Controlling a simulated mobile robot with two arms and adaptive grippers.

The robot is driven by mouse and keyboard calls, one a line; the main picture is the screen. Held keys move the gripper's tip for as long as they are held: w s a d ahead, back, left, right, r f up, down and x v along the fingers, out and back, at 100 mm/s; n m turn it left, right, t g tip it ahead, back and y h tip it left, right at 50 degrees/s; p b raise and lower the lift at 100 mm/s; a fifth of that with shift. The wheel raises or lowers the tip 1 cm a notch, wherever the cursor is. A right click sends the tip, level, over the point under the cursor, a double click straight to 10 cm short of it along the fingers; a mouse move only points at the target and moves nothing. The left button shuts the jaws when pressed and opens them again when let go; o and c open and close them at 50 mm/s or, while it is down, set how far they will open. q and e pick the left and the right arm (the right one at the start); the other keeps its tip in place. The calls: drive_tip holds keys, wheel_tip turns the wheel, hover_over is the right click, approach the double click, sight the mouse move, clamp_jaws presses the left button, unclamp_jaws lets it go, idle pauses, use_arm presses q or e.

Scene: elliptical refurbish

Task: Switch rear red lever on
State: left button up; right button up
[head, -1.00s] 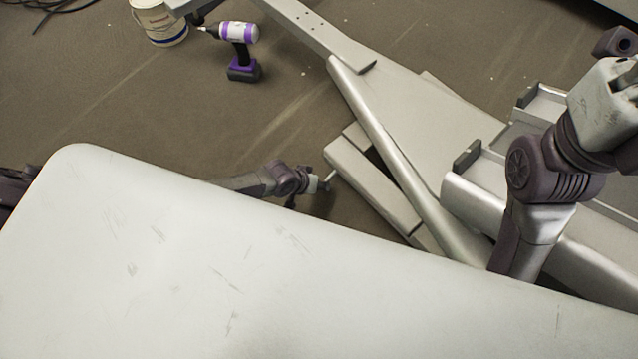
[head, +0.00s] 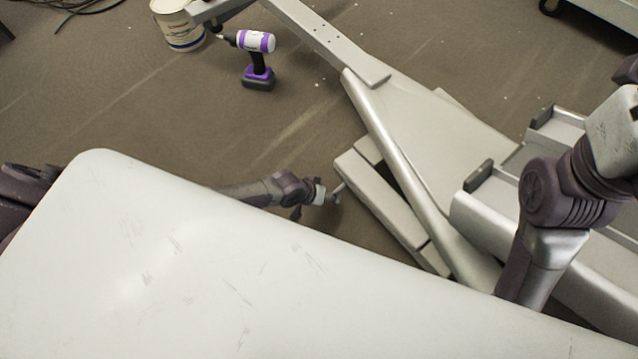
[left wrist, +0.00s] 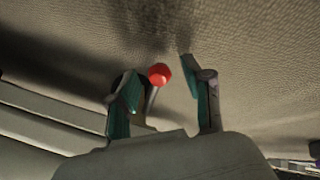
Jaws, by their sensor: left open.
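The red lever shows in the left wrist view as a red knob (left wrist: 160,75) on a thin pale stem. It appears between the two teal-padded fingers of my left gripper (left wrist: 162,86), closer to the left finger. The fingers are apart; whether either touches the lever is unclear. In the head view my left gripper (head: 329,197) is small, just past the edge of my large white body panel, beside the grey metal frame (head: 385,200). The red knob cannot be made out there. My right arm reaches in at the right, but its gripper is out of frame.
A purple and white cordless drill (head: 258,60) stands on the brown floor near a white bucket (head: 178,22). Grey trays (head: 495,190) lie right of the frame's slanted tube (head: 405,170). The floor left of the frame is mostly clear.

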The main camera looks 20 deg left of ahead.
use_arm(q)
drive_tip(key=v, duration=1.1)
drive_tip(key=shift+s+a+r, duration=0.2)
